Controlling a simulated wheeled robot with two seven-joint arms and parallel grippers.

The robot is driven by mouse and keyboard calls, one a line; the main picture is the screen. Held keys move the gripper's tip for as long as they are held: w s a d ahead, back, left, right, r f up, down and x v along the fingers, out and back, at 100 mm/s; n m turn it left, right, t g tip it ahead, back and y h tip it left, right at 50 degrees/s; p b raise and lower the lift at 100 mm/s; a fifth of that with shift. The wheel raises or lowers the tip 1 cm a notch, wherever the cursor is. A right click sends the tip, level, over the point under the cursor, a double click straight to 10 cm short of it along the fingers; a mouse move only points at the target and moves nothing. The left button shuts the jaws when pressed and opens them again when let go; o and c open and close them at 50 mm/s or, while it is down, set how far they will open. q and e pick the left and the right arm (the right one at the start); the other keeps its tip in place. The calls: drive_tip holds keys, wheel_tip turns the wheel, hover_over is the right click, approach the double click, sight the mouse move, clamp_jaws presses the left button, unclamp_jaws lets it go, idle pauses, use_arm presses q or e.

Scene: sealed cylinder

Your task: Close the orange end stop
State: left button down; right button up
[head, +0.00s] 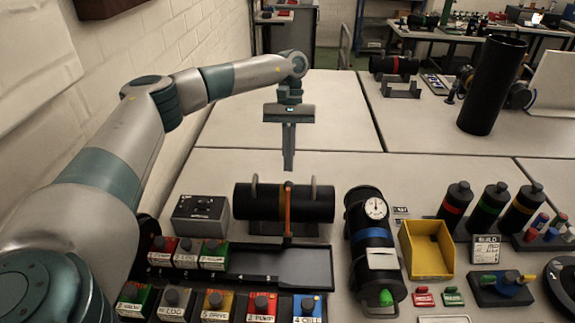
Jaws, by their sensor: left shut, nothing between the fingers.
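The orange end stop (288,209) is a thin upright bar at the middle of a black cylinder (258,203) lying on its side on the table. Its top reaches about the cylinder's upper edge and its foot is near the cylinder's base. Two grey upright hoops stand at the cylinder, one either side of the bar. My left gripper (289,165) points straight down above the orange bar, shut and empty, with a visible gap to its top. The gripper's exact depth relative to the bar is hard to tell. My right gripper is not in view.
A grey box (201,215) stands left of the cylinder. A black tray (270,266) with several labelled blocks lies in front. A gauge cylinder (371,238) and a yellow bin (427,250) stand to the right. The table behind my gripper is clear.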

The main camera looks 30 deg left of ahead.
use_arm(q)
drive_tip(key=shift+s+d+f+p, duration=0.2)
drive_tip(key=shift+s+p, duration=0.15)
drive_tip(key=shift+s, duration=0.05)
drive_tip(key=shift+s+d+r+p, duration=0.1)
drive_tip(key=shift+s+d+p, duration=0.25)
drive_tip(key=shift+s, duration=0.2)
drive_tip(key=shift+s+d+r+p, duration=0.1)
drive_tip(key=shift+s+d+p, duration=0.2)
drive_tip(key=shift+s, duration=0.2)
drive_tip(key=shift+s+d, duration=0.2)
drive_tip(key=shift+s, duration=0.15)
drive_tip(key=shift+f, duration=0.1)
